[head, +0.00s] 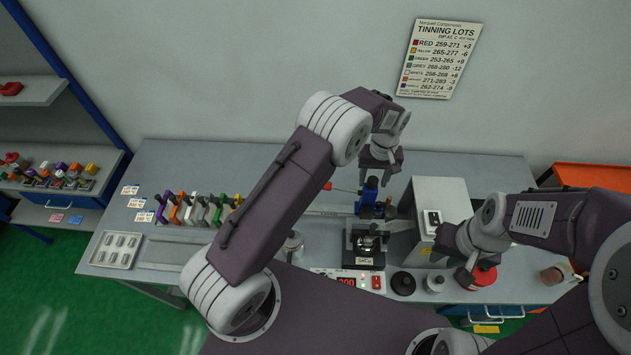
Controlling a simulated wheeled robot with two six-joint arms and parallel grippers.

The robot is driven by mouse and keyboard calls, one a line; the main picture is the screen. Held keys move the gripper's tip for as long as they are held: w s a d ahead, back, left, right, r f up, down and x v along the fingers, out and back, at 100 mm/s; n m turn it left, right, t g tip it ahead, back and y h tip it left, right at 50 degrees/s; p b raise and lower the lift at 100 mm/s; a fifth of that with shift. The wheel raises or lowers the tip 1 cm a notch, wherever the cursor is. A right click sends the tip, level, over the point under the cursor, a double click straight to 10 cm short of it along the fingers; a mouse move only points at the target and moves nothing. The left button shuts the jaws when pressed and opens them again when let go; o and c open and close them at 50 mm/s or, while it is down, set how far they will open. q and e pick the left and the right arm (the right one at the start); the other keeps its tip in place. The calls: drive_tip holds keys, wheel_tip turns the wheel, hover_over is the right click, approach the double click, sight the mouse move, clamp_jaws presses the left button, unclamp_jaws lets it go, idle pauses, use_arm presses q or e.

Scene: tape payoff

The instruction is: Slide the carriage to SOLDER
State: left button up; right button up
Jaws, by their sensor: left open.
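A blue carriage (369,194) stands on a pale rail (325,211) that runs left to right at the middle of the table. A thin red-tipped rod points left from near its top. My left gripper (375,172) is open, right above the blue carriage, its fingers pointing down; I cannot tell whether they touch it. A dark square pot unit (364,259) with a small label sits in front of the carriage. I cannot read a SOLDER mark. My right gripper (460,270) is low beside a red round piece (482,279); its jaw opening is unclear.
A grey box with a switch (433,225) stands right of the carriage. A row of coloured clips (195,210) and a metal tray (115,249) are at left. A black knob (403,283) and red display (346,281) are in front. My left arm hides part of the rail.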

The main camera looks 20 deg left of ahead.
use_arm(q)
wheel_tip(320, 180, up, 6)
drive_tip(key=p, duration=0.4)
idle(0.4)
drive_tip(key=shift+f, duration=0.1)
